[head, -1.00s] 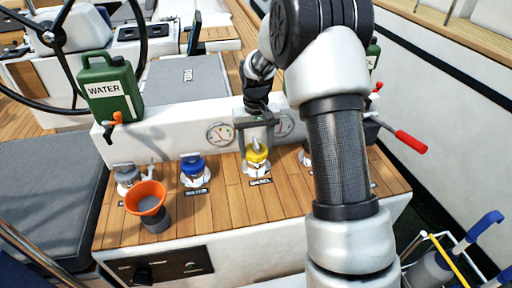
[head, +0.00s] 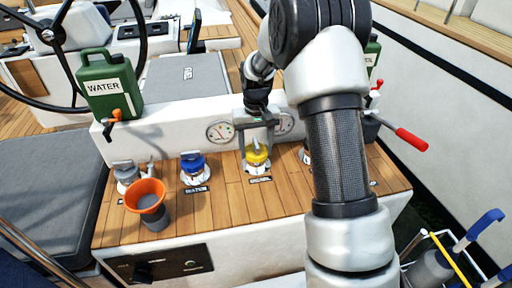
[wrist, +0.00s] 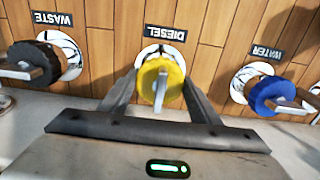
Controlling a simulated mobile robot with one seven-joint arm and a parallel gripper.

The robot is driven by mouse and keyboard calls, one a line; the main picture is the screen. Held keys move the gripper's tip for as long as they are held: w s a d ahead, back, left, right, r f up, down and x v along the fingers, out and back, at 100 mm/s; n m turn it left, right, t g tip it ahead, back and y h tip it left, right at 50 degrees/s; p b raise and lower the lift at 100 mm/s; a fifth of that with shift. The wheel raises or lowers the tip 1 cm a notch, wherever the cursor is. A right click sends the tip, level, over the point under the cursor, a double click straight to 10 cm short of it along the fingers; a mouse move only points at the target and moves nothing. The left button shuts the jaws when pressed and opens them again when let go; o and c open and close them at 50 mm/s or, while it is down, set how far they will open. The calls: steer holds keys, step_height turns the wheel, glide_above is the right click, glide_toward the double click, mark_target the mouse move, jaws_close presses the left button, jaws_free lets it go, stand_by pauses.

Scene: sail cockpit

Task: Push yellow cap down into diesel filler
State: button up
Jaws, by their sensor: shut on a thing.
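The yellow cap (head: 257,156) is at the diesel filler (head: 257,169), on the wooden deck above its DIESEL label. My gripper (head: 257,146) reaches down from above and is shut on the cap, with one finger on each side. In the wrist view the yellow cap (wrist: 161,77) sits between the two fingers, its grey handle running lengthwise. The white rim of the diesel filler (wrist: 150,52) shows just beyond the cap. The cap hides the filler mouth, so I cannot tell how deep the cap sits.
A blue water cap (head: 193,165), an orange funnel (head: 147,195) and a grey capped fitting (head: 125,172) stand to the left. A green WATER can (head: 110,88) stands behind. A red-handled lever (head: 410,140) is at the right. The wrist view shows a dark waste cap (wrist: 38,64).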

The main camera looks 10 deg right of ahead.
steer(key=o, duration=0.9)
steer(key=shift+r+p, duration=4.05)
steer(key=shift+r, duration=1.45)
